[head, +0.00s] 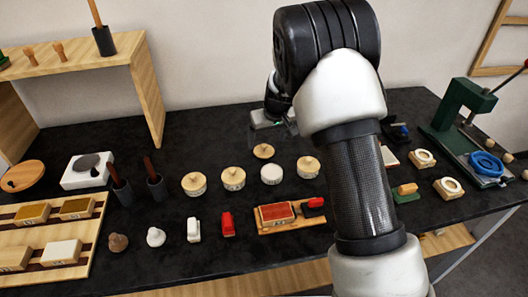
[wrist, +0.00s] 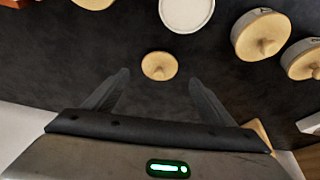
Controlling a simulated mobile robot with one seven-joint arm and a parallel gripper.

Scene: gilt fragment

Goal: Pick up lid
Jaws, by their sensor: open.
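A small round wooden lid (head: 264,151) with a central knob lies on the dark tabletop, behind a row of round jars. In the wrist view the lid (wrist: 160,66) appears between and slightly beyond my fingertips, with nothing touching it. My gripper (wrist: 158,80) is open and empty. In the head view my gripper (head: 272,135) is above the table, just behind the lid, partly hidden by my arm. A white-topped jar with no wooden lid (head: 271,174) stands in front of the lid; it also shows in the wrist view (wrist: 187,10).
Jars with wooden lids stand at left (head: 194,184), beside it (head: 233,178) and at right (head: 308,167). A red pad on a wooden base (head: 276,215) is at the front. A green press (head: 465,125) stands far right, a wooden shelf (head: 146,95) at left.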

